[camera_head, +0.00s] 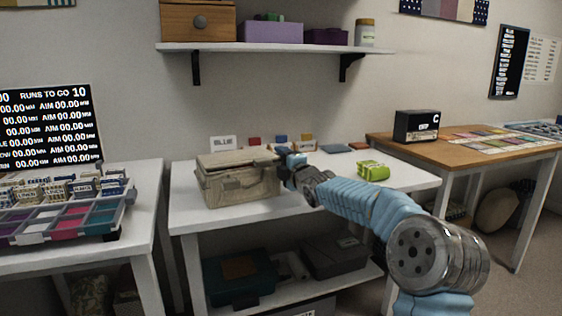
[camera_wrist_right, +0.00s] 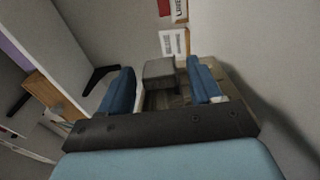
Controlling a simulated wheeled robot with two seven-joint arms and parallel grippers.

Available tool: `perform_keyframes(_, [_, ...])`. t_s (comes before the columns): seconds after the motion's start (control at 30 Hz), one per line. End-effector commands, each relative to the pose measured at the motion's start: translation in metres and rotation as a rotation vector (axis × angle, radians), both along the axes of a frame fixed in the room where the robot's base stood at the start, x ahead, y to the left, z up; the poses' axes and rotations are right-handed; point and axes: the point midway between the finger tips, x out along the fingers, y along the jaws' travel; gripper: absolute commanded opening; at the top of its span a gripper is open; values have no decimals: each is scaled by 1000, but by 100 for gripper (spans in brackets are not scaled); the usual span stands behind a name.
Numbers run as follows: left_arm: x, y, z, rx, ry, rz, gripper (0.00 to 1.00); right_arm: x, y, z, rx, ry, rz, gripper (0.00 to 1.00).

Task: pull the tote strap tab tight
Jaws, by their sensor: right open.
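A beige tote (camera_head: 238,186) stands on the white table, with a strap or flap across its top. My right gripper (camera_head: 282,156) reaches in from the right to the tote's upper right edge. In the right wrist view its two blue fingers stand apart, open, on either side of a grey-brown block (camera_wrist_right: 160,73), which may be the strap tab. A tan surface, likely the tote, shows below it between the fingers. I cannot tell whether the fingers touch the block. The tab is not clear in the head view. My left gripper is not in view.
Small labelled cards and blocks (camera_head: 281,141) stand along the back of the table. A green package (camera_head: 373,171) lies to the right, behind my right arm. A shelf (camera_head: 275,47) is above. A left table holds a divided tray (camera_head: 70,222). Dark bins (camera_head: 240,277) sit below.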

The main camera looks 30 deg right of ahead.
Motion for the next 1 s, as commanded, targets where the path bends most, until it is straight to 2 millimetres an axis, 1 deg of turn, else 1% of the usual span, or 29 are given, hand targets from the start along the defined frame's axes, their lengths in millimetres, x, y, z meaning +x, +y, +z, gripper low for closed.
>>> perform_keyframes(0.1, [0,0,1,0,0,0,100,5,-1,0,-1,-1,0,64])
perform_keyframes(0.33, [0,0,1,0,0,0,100,5,-1,0,-1,0,0,64])
perform_keyframes(0.37, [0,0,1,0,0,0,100,5,-1,0,-1,0,0,61])
perform_keyframes(0.7, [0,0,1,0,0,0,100,5,-1,0,0,0,0,9])
perform_keyframes(0.77, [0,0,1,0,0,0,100,5,-1,-1,0,0,0,0])
perform_keyframes(0.9, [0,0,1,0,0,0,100,5,-1,-1,0,1,0,0])
perform_keyframes(1.0, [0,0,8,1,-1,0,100,5,-5,2,0,2,-3,0])
